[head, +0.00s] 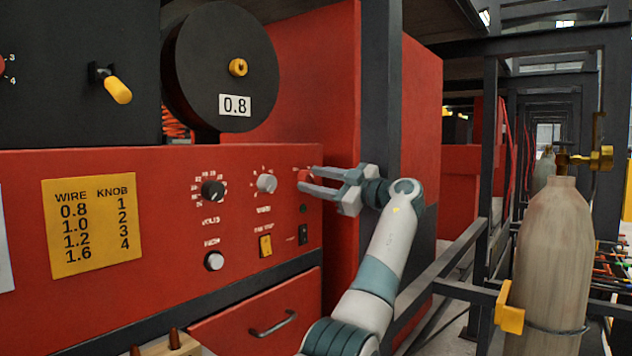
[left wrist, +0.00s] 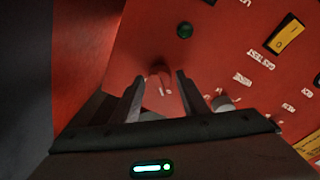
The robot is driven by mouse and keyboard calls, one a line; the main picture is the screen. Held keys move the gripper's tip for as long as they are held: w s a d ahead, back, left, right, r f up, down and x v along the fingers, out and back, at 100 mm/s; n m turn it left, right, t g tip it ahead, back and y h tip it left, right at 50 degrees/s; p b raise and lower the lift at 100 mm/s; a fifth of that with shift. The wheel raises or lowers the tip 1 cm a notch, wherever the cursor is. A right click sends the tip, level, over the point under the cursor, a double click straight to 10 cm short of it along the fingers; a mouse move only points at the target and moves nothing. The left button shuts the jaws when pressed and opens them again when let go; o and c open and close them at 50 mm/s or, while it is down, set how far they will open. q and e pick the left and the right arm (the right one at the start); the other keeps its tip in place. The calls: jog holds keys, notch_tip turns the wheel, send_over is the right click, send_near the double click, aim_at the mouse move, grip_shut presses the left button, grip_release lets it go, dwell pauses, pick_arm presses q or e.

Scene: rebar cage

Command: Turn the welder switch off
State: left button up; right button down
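The red welder panel (head: 120,240) fills the left and middle of the head view. A small red switch (head: 304,176) sits at its upper right, partly hidden by my left gripper (head: 311,181). In the left wrist view the red switch (left wrist: 160,80) stands between the two fingers of my left gripper (left wrist: 157,84). The fingers are apart, with gaps on both sides of the switch, so the gripper looks open. Which way the switch is turned is hard to tell. My right gripper is in neither view.
Nearby on the panel are a grey knob (head: 266,183), a black knob (head: 213,190), a yellow switch (head: 265,245) and a black switch (head: 303,235). A dark post (head: 381,80) rises behind my left wrist. A gas cylinder (head: 550,250) stands at the right.

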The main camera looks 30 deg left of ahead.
pick_arm(q)
jog(key=shift+o, duration=0.3)
jog(key=shift+d, duration=0.1)
jog(key=shift+d+f, duration=0.15)
jog(key=shift+d, duration=0.4)
jog(key=s+d+f+b, duration=0.1)
jog(key=d+b, duration=0.2)
jog(key=d, duration=1.3)
jog(key=shift+s+f+b, duration=0.15)
jog(key=shift+f+b, duration=0.1)
jog(key=shift+b, duration=0.1)
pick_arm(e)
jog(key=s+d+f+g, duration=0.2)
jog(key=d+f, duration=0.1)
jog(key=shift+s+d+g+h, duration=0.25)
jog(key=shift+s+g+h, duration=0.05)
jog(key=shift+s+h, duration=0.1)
